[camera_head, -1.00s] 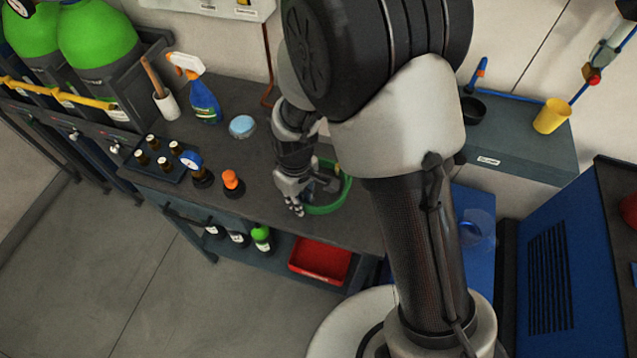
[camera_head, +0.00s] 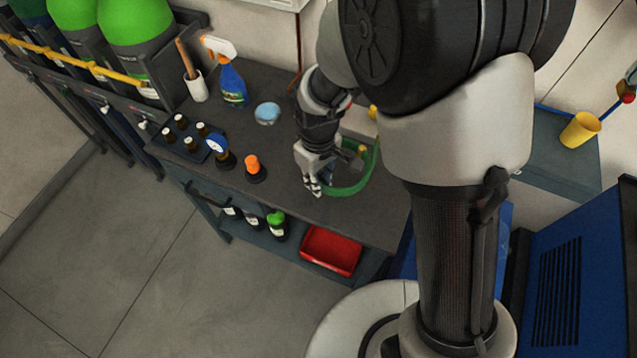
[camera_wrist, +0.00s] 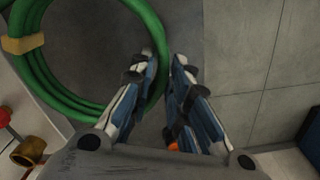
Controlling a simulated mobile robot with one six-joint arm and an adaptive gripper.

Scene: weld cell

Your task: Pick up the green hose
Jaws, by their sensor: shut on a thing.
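The green hose (camera_head: 352,188) is a round coil at the right part of the dark bench top, partly hidden behind my arm. In the wrist view the coil (camera_wrist: 65,85) fills the upper left, with a tan tie around its left side. My gripper (camera_head: 313,190) is at the coil's near left side. In the wrist view my gripper (camera_wrist: 160,68) has its two fingers on either side of the coil's right edge, shut on it. I cannot tell whether the coil is clear of the bench.
On the bench stand a spray bottle (camera_head: 233,83), a blue-lidded tin (camera_head: 267,113), an orange-capped item (camera_head: 253,167) and a tray of small bottles (camera_head: 193,140). A red bin (camera_head: 331,250) sits on the shelf below. A yellow cup (camera_head: 580,130) stands at right. Open floor lies at front left.

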